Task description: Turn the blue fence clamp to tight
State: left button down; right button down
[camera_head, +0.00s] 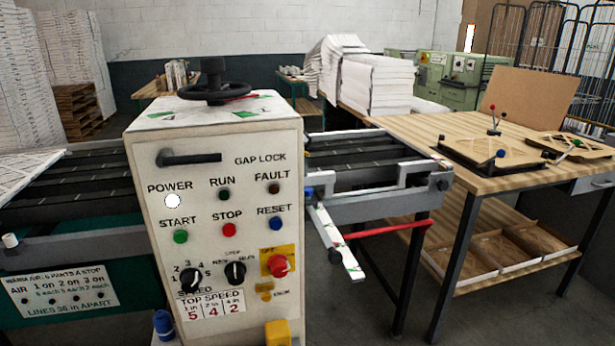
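A small blue knob (309,193), which looks like the fence clamp, sits at the right side of the control box. It is at the upper end of a white slanted bar (336,240) by the feed table's rail. It is too small to tell whether it is tight or loose. A dark knob (333,252) is lower on the same bar. Another blue knob (163,324) shows at the bottom left of the control box, so I cannot be certain which one is the clamp. Neither of my grippers is in view.
The control box (220,140) with a black handwheel (216,85) stands in front. A red bar (385,228) sticks out right of the rail. A wooden workbench (455,180) with jigs stands at right.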

aim_at(309, 191)
jog(key=i+l+u, duration=0.1)
jog(key=i+l, duration=0.35)
jog(key=l, duration=0.25)
jog(key=i+l+u, duration=0.15)
jog(key=i+l, duration=0.3)
jog(key=l, duration=0.3)
jog(key=i+l+u, duration=0.15)
jog(key=l, duration=0.2)
